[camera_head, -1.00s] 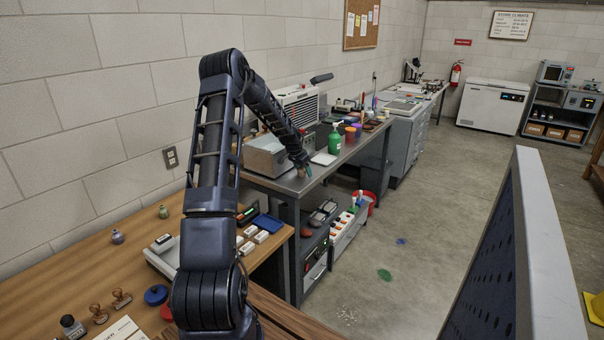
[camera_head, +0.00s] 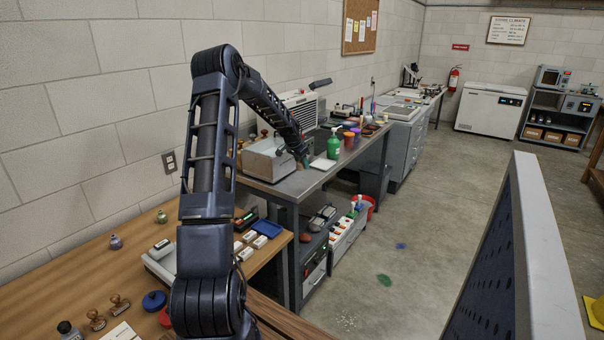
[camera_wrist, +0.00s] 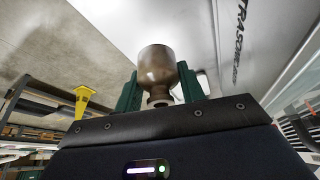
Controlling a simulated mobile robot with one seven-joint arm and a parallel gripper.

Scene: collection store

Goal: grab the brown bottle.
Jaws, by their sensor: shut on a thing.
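The brown bottle (camera_wrist: 156,66) is in the wrist view, between the two green fingers of my gripper (camera_wrist: 159,84). Its wide body points away from the palm and its narrow neck points toward it. The fingers are shut on it, one on each side. In the head view my gripper (camera_head: 304,158) is small and sits over the front part of the grey metal bench (camera_head: 285,190), beside a grey boxy device (camera_head: 268,160). The bottle is too small and too covered to make out there.
Orange and purple tubs (camera_head: 349,139) are farther along. A wooden table (camera_head: 95,262) with stamps and small jars is in front.

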